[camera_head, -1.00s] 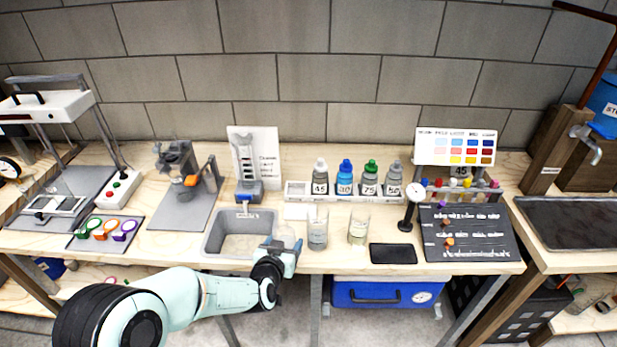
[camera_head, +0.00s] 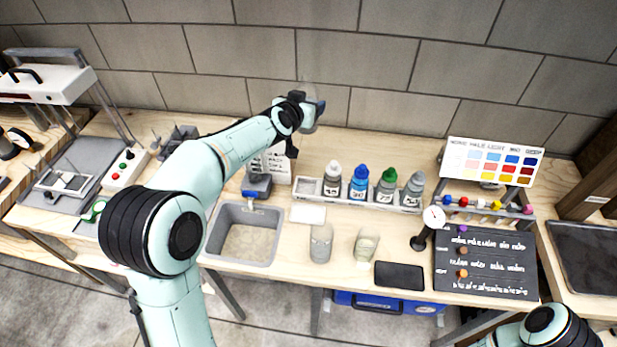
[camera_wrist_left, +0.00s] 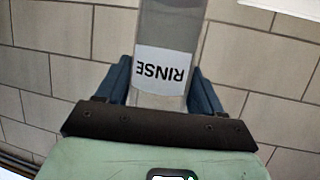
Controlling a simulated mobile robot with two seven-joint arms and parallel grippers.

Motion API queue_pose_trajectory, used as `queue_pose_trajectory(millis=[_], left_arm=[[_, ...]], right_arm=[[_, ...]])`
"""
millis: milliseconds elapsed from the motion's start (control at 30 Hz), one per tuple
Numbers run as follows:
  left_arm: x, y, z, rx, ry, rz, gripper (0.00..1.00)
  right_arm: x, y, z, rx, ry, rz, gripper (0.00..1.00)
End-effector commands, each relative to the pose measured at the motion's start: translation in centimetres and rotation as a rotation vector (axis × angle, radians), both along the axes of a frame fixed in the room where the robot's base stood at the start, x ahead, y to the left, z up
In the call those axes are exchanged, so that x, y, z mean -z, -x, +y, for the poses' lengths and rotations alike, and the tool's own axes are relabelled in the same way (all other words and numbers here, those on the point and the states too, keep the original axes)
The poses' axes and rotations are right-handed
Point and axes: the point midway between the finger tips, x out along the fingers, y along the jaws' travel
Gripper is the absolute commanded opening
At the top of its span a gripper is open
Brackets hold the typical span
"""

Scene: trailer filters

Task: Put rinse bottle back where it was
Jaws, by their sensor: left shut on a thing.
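The rinse bottle is clear, with a white RINSE label (camera_wrist_left: 163,72) that appears upside down in the left wrist view. My left gripper (camera_wrist_left: 163,85) is shut on it, one blue finger on each side. In the head view my left gripper (camera_head: 309,112) holds the bottle up high, in front of the block wall and above the back of the bench. The bottle is pale and hard to make out there. The white bottle rack (camera_head: 309,188) stands below and holds several labelled bottles (camera_head: 360,182). Its left end is empty.
A grey basin (camera_head: 242,232), two clear beakers (camera_head: 320,243) and a dark flat pad (camera_head: 399,275) lie at the front. A dial gauge (camera_head: 433,218), a colour chart (camera_head: 491,165) and a dark board (camera_head: 487,262) stand right. My right arm shows at bottom right.

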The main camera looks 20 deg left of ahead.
Motion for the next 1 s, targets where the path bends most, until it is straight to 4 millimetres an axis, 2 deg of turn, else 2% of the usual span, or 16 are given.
queue_pose_trajectory(millis=[33, 200, 600, 800, 1000], left_arm=[[2.9, 0.4, 0.2, -0.005, -0.001, 0.010, 0.22], [7.8, 0.4, 0.2, -0.004, 0.001, 0.011, 0.22], [18.1, 0.3, 0.2, -0.004, 0.001, 0.008, 0.22], [21.8, 0.3, 0.2, -0.004, 0.001, 0.004, 0.22], [22.9, 0.2, 0.1, -0.003, -0.001, 0.002, 0.22]], right_arm=[[2.2, 2.0, 0.0, 0.001, 0.000, 0.024, 0.43], [6.1, 4.4, 0.0, 0.001, 0.000, 0.052, 0.43], [12.8, 6.7, 0.0, 0.001, 0.001, 0.075, 0.43], [14.2, 6.2, 0.0, 0.006, 0.003, 0.054, 0.43], [14.3, 6.0, 0.0, 0.007, 0.004, 0.045, 0.43]])
